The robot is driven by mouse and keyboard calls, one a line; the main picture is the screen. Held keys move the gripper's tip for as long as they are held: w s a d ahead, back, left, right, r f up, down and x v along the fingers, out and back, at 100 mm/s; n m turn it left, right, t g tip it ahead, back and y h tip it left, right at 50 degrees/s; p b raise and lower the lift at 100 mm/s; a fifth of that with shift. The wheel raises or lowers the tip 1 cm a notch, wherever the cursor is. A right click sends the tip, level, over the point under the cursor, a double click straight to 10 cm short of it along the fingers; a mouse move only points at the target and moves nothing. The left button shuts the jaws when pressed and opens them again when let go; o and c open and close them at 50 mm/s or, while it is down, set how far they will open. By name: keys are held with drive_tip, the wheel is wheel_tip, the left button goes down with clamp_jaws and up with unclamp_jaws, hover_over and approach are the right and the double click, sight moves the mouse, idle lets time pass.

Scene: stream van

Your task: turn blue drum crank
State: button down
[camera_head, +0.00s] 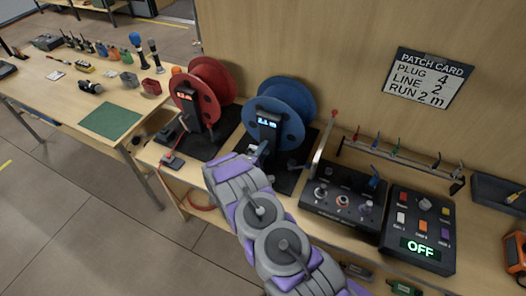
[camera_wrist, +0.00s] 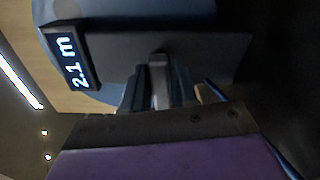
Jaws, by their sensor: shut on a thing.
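The blue drum (camera_head: 285,104) stands on a dark base on the bench, right of a red drum. Its display (camera_head: 268,124) reads 2.1 m, which also shows in the wrist view (camera_wrist: 74,60). My gripper (camera_head: 258,155) is at the front of the blue drum, below the display. In the wrist view my gripper (camera_wrist: 158,92) is shut on a grey upright piece, the crank handle (camera_wrist: 159,82). The rest of the crank is mostly hidden by the gripper and arm.
The red drum (camera_head: 203,92) stands close on the left. Right of the blue drum are a control box (camera_head: 342,200), a box showing OFF (camera_head: 420,229) and a rack of colored plugs (camera_head: 400,158). A patch card (camera_head: 430,78) on the wall reads PLUG 4, LINE 2, RUN 2 m.

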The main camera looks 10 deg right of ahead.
drive_tip(key=shift+a+f+n, duration=0.1)
drive_tip(key=shift+f+n, duration=0.1)
drive_tip(key=shift+n, duration=2.4)
drive_tip(key=shift+r+n+p, duration=0.1)
drive_tip(key=shift+n+p, duration=0.3)
drive_tip(key=shift+n, duration=2.4)
drive_tip(key=c, duration=1)
unclamp_jaws()
drive_tip(key=shift+w+a, duration=0.1)
drive_tip(key=shift+c, duration=0.2)
drive_tip(key=shift+r, duration=0.1)
drive_tip(key=v, duration=1.7)
drive_tip(key=shift+a, duration=0.2)
